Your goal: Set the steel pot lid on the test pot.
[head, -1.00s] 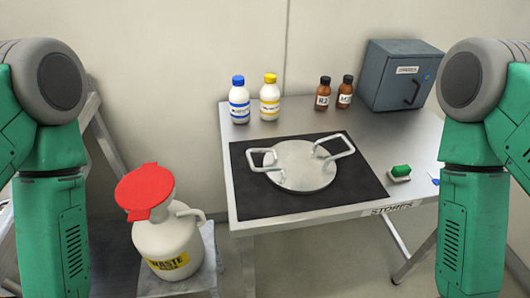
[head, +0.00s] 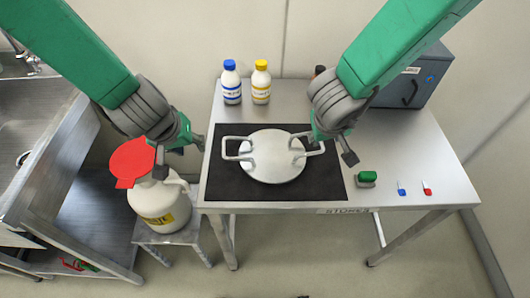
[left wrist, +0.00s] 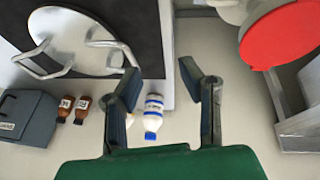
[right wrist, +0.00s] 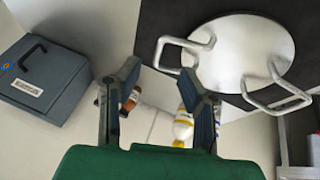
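The steel lid (head: 272,157) is a round silver disc with two loop handles, lying flat on a black mat (head: 232,187) on the steel table. Its left handle (head: 232,146) is clear of the grippers. My left gripper (head: 181,158) is open and empty, left of the mat near the waste jug; its spread fingers show in the left wrist view (left wrist: 159,70). My right gripper (head: 333,150) is over the mat's right side by the lid's right handle, partly covering it. In the right wrist view its fingers (right wrist: 160,70) are open and empty. I see no separate test pot.
A white waste jug (head: 160,201) with a red funnel (head: 132,161) stands on a low stand at left. Blue-capped (head: 231,84) and yellow-capped (head: 261,84) bottles stand behind the mat. A grey cabinet (head: 415,75) and a green-topped block (head: 367,179) are at right. Brown bottles are mostly hidden.

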